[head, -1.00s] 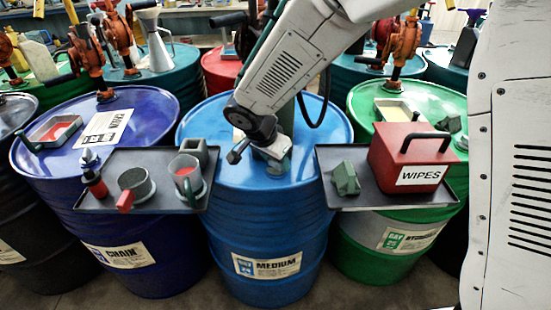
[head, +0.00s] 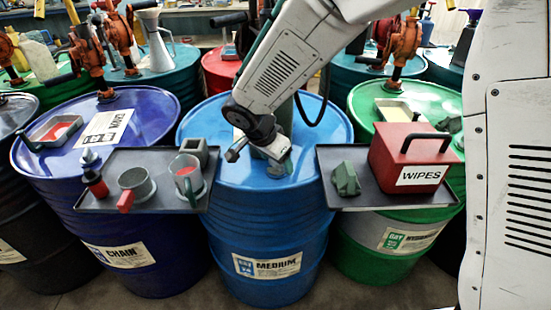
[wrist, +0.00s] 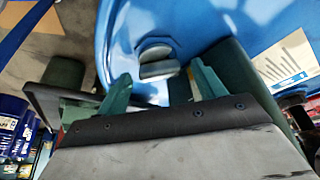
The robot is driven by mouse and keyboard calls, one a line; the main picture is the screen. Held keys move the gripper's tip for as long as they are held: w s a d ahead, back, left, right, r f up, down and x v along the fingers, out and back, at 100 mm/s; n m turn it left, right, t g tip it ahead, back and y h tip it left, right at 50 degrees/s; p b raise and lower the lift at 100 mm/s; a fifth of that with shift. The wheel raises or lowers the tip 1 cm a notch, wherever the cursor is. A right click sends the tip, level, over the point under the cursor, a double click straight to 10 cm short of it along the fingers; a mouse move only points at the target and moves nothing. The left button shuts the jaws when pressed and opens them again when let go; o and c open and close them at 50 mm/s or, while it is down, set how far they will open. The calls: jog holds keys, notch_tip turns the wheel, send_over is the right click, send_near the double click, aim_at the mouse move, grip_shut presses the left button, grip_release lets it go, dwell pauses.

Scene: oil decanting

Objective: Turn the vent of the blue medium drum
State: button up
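The blue medium drum (head: 270,225) stands upright in the middle of the head view, with a MEDIUM label on its side. My gripper (head: 281,168) is low over the front part of its lid. In the wrist view my gripper (wrist: 160,76) has its two green fingers spread apart. The vent, a grey knob (wrist: 158,66) in a round fitting on the blue lid, shows between and just beyond the fingertips, with a gap on each side. No finger visibly touches it. In the head view my gripper largely hides the vent.
A tray (head: 130,205) with cups and a small bottle sits left of the lid. Another tray (head: 345,203) with a red WIPES box (head: 410,160) sits right. A dark blue CHAIN drum (head: 130,240) and a green drum (head: 385,245) flank closely. Pumps stand behind.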

dwell(0.3)
jog(key=n+y, duration=0.1)
jog(key=n, duration=0.1)
jog(key=n+t, duration=0.1)
jog(key=n, duration=0.2)
jog(key=shift+d+n+y, duration=0.2)
jog(key=shift+n+y, duration=0.1)
jog(key=shift+y, duration=0.1)
jog(key=n+y, duration=0.1)
jog(key=n, duration=0.3)
jog(key=shift+d+n+t+y, duration=0.1)
jog(key=shift+n+t+y, duration=0.2)
jog(key=shift+y, duration=0.1)
jog(key=d+v, duration=0.1)
jog(key=v, duration=0.8)
jog(key=s+d+r+g, duration=0.1)
jog(key=s+d+r, duration=0.3)
jog(key=s+d, duration=0.4)
jog(key=s+d+r+m+g+h, duration=0.1)
jog(key=s+d+r, duration=0.3)
jog(key=s+d, duration=0.5)
jog(key=shift+d+r, duration=0.2)
jog(key=shift+d, duration=1.1)
